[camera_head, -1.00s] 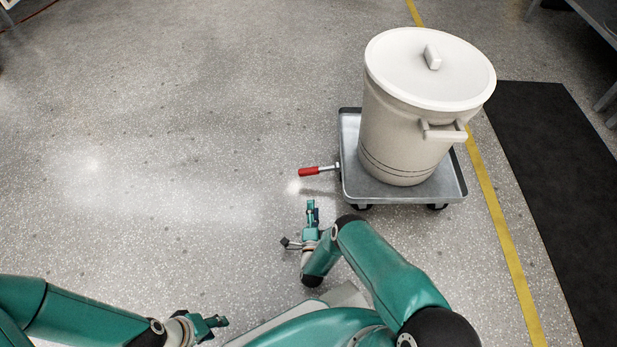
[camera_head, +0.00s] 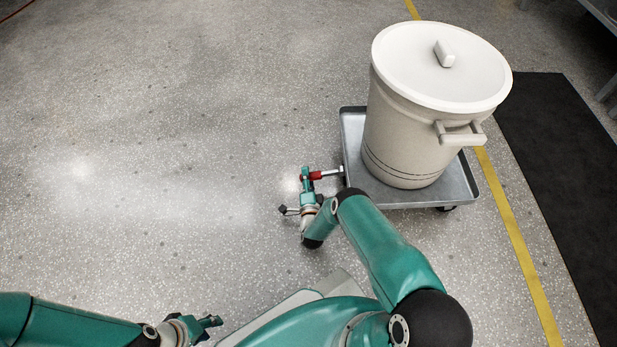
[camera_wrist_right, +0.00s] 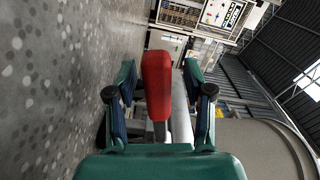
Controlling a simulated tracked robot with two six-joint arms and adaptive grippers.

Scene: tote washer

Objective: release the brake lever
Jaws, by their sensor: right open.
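The brake lever (camera_head: 317,175) has a red grip and a metal shaft, and sticks out from the left side of the grey wheeled dolly (camera_head: 467,185). My right gripper (camera_head: 306,177) is at the lever's red end. In the right wrist view, the red grip (camera_wrist_right: 157,86) stands between the two open fingers (camera_wrist_right: 162,98), with a gap visible on each side. My left gripper (camera_head: 213,322) is low at the bottom left of the head view, far from the lever; its fingers are too small to judge.
A large white lidded bin (camera_head: 412,130) with a side handle stands on the dolly. A yellow floor line (camera_head: 520,238) and a black mat (camera_head: 560,150) lie to the right. The speckled floor on the left is clear.

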